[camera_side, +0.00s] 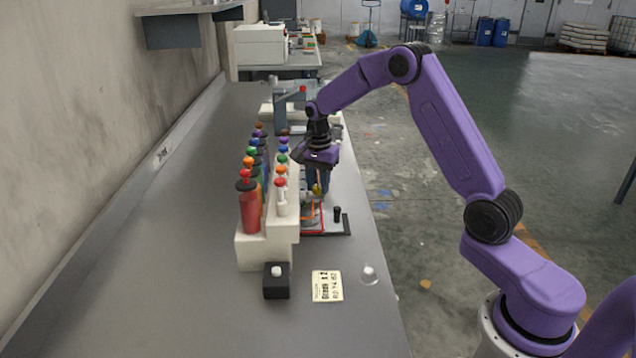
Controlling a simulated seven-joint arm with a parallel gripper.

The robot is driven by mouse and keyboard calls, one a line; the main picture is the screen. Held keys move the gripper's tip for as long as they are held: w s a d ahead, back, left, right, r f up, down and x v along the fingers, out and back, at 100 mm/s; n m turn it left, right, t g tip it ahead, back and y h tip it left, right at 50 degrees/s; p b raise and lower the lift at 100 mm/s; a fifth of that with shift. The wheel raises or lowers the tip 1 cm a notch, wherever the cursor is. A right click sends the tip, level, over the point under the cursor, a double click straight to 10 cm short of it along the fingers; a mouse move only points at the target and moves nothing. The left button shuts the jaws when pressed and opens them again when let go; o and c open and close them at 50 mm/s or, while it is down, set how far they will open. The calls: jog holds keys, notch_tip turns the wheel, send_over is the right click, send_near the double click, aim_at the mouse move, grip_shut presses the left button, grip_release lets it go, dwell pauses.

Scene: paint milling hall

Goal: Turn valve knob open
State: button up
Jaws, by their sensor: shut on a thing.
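My gripper (317,186) points down at the right side of the dispensing rack, near the table's right edge. It is shut on a small yellowish part (317,190), which looks like a valve knob. The fingers hide most of this part, so its turn angle cannot be told. The rack (283,228) is white and carries two rows of bottles and valves with coloured caps. A red bottle (249,208) stands at its near left end, and a red-topped white valve (281,196) is at its near right end.
A black base with an orange-red frame and a black peg (337,214) lies under my gripper. A black box with a white button (276,281), a label card (327,286) and a small clear cup (369,274) are nearer. The table's left side (150,260) is clear.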

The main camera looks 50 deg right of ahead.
aim_at(318, 186)
jog(key=shift+n, duration=0.4)
jog(key=n, duration=0.3)
jog(key=shift+n, duration=0.3)
jog(key=n, duration=0.4)
jog(key=shift+n, duration=0.3)
jog(key=n, duration=0.4)
jog(key=shift+n, duration=2.5)
jog(key=o, duration=1.1)
jog(key=shift+c, duration=0.2)
jog(key=shift+r, duration=0.15)
notch_tip(318, 186, up, 17)
